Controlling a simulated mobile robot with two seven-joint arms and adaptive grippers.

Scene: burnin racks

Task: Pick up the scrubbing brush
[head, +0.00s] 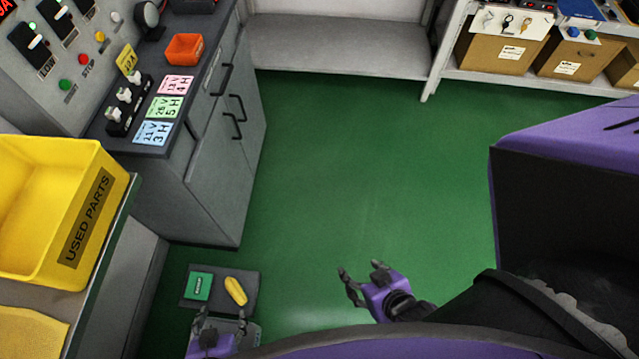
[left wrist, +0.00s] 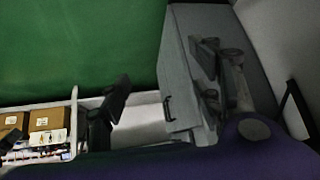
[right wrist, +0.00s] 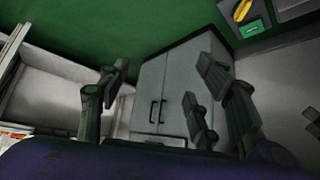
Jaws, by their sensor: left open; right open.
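No object is clearly recognisable as a scrubbing brush. A rounded yellow object (head: 236,290), which may be it, lies on a dark grey mat or low platform (head: 248,277) at the lower left of the head view. It also shows at the top of the right wrist view (right wrist: 242,10). My left gripper (head: 221,318) is open and empty, just below the yellow object in the head view. My right gripper (head: 360,271) is open and empty, over the green floor to the right.
A green labelled box (head: 198,286) lies beside the yellow object. A yellow USED PARTS bin (head: 85,215) stands on the left bench. A grey cabinet (head: 215,150) carries an orange tray (head: 184,49) and coloured cards. The green floor (head: 350,170) is clear in the middle.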

